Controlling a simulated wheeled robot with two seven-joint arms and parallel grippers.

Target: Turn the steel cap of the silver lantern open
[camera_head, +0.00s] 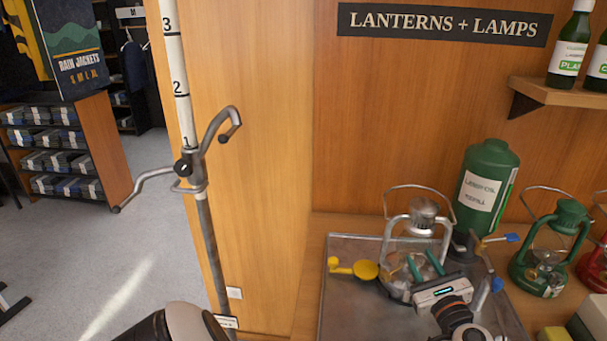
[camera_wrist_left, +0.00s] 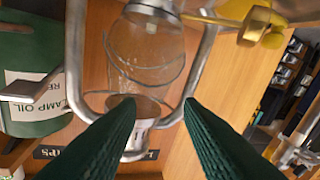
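The silver lantern (camera_head: 398,232) stands upright in a grey metal tray (camera_head: 345,312) on the counter, with a ribbed steel top (camera_head: 424,212) and a raised wire handle. My left gripper (camera_head: 425,265) is in front of its lower part. Its green fingers are spread, with nothing visibly held. No separate filler cap can be clearly made out. My right gripper is not in view.
A green lamp oil container (camera_head: 487,165) stands right behind the lantern, beside a tap with a blue handle (camera_head: 512,238). A yellow round piece (camera_head: 365,270) is close left of the lantern. A green lantern (camera_head: 550,250) and red lantern (camera_head: 594,268) stand farther right.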

